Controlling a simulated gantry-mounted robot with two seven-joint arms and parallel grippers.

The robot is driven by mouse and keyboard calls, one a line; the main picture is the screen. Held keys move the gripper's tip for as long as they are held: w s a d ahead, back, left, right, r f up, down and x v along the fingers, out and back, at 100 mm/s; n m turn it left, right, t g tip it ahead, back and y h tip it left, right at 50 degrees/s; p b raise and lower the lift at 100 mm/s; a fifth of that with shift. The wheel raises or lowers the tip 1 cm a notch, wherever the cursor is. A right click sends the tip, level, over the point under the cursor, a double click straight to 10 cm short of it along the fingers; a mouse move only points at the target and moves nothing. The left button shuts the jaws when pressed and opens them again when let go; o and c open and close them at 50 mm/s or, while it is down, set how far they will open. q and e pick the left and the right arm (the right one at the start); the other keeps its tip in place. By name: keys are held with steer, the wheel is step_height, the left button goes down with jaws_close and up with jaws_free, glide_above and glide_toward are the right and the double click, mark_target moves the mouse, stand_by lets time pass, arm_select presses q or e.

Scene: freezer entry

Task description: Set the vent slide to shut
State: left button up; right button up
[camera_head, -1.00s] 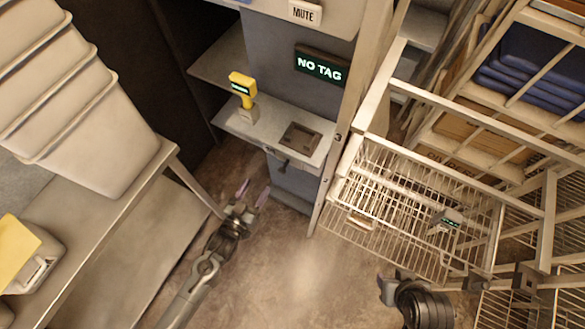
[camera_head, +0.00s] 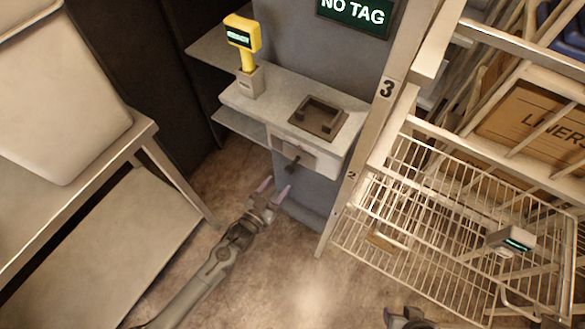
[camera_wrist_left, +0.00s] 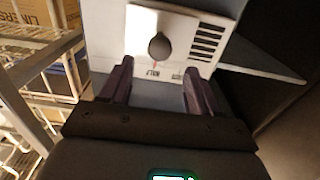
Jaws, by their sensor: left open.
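The vent slide is a pale panel (camera_head: 312,158) under the front of the grey shelf, with a dark knob (camera_head: 293,165). In the left wrist view the panel (camera_wrist_left: 178,30) shows the round knob (camera_wrist_left: 158,46), dark vent slots (camera_wrist_left: 207,42) to its right, and small upside-down labels. The knob is at the label that seems to read HALF; the other label is hard to read. My left gripper (camera_head: 275,188) is open and empty, just short of the knob, its fingers apart from it. My right gripper (camera_head: 408,318) is cut off at the bottom edge, its fingers unclear.
A yellow handheld device (camera_head: 242,35) in a holder and a recessed tray (camera_head: 318,117) are on the shelf above. A wire basket (camera_head: 440,215) and a post (camera_head: 375,120) stand right; a metal table (camera_head: 60,220) stands left. The floor between is clear.

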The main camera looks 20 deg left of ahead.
mark_target(288, 171)
arm_select(q)
steer(key=w+b, duration=0.1)
steer(key=w, duration=0.2)
steer(key=w+d+b, duration=0.1)
steer(key=w, duration=0.2)
steer(key=w+d+b, duration=0.1)
steer(key=w, duration=0.3)
jaws_close()
